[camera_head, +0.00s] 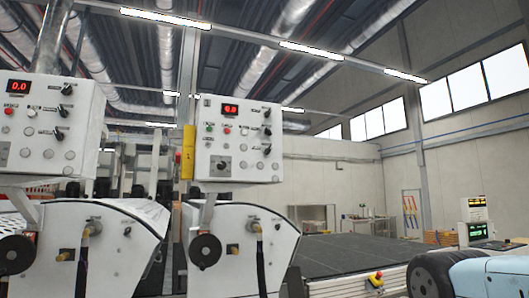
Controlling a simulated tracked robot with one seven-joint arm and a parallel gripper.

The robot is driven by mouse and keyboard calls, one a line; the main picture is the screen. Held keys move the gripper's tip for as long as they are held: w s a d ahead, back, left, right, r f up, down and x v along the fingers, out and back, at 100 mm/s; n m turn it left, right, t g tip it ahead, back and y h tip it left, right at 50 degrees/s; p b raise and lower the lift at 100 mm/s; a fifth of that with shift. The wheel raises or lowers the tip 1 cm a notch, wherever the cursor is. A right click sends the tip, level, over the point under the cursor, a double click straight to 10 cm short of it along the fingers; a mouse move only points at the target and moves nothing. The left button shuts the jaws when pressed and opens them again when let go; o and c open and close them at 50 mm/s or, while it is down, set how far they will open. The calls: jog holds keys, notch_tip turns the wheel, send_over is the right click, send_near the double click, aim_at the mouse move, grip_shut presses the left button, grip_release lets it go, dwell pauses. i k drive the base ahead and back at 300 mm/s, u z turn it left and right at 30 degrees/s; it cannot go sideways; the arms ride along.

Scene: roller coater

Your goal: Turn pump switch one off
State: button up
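Two white control panels stand side by side, the left panel (40,153) cut off by the picture edge and the right panel (205,150) whole. The left panel has a red display (18,86) reading 0.0 and a column of black rotary knobs (63,111) at its right side. The right panel has a similar red display (230,109), a column of black knobs (267,130) and a larger dark switch (221,166) low down. The labels are too small to read, so I cannot tell which knob is pump switch one. My gripper does not show.
White machine housings with a left handwheel (17,254) and a right handwheel (205,251) stick out below the panels. A dark conveyor bed (350,254) lies to the right, with a red emergency button (376,278) in front. A light-blue and black part of mine fills the lower right corner.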

aim_at(267, 150)
jog(key=u, duration=0.05)
jog(key=k, duration=0.45)
jog(key=z, duration=0.4)
jog(key=i, duration=1.5)
jog(key=u, duration=0.4)
